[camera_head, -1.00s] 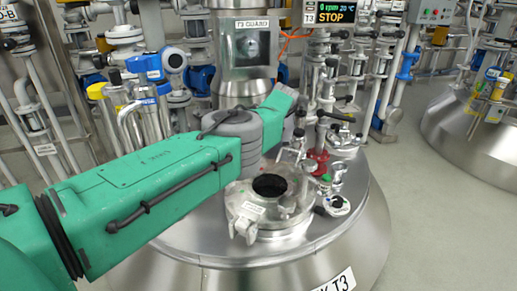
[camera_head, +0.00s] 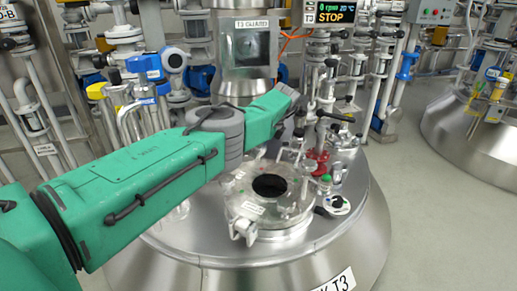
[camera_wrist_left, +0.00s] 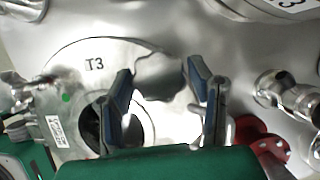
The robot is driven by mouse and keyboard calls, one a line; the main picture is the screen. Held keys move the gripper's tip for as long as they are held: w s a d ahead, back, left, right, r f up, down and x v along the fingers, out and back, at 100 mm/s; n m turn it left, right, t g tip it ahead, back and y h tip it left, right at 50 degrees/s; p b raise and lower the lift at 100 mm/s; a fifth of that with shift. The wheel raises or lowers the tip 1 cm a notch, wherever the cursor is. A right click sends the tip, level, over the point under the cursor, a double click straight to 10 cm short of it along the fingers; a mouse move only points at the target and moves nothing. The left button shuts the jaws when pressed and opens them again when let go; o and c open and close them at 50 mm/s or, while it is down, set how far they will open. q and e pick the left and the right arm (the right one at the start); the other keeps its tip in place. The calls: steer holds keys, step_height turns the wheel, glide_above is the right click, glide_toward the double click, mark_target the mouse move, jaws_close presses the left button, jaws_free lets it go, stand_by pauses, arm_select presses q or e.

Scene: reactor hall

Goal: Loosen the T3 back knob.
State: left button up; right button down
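In the left wrist view, a silver lobed knob (camera_wrist_left: 158,76) sits at the edge of the round lid marked T3 (camera_wrist_left: 97,48). My left gripper (camera_wrist_left: 162,80) is open, with one blue-grey finger on each side of the knob. The fingers look close to the knob's sides; I cannot tell whether they touch it. In the head view, the T3 lid (camera_head: 247,209) with its dark round opening (camera_head: 269,186) shows on top of the vessel. My green left arm reaches over the vessel there, and I cannot make out the gripper and knob clearly. My right gripper is not in view.
The steel T3 vessel (camera_head: 345,235) carries several fittings beside the lid, including a red one (camera_head: 318,158). The guard column (camera_head: 245,60) stands behind. A display (camera_head: 331,13) reads STOP. A second vessel (camera_head: 470,140) is at right, with open floor between.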

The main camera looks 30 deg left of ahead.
arm_select(q)
steer(key=shift+o, duration=0.9)
steer(key=shift+w+f, duration=0.1)
steer(key=shift+f, duration=0.05)
steer(key=shift+d+r, duration=0.1)
steer(key=shift+r, duration=0.25)
steer(key=v, duration=0.6)
steer(key=shift+d+r, duration=0.25)
steer(key=shift+r, duration=0.1)
steer(key=shift+w, duration=0.2)
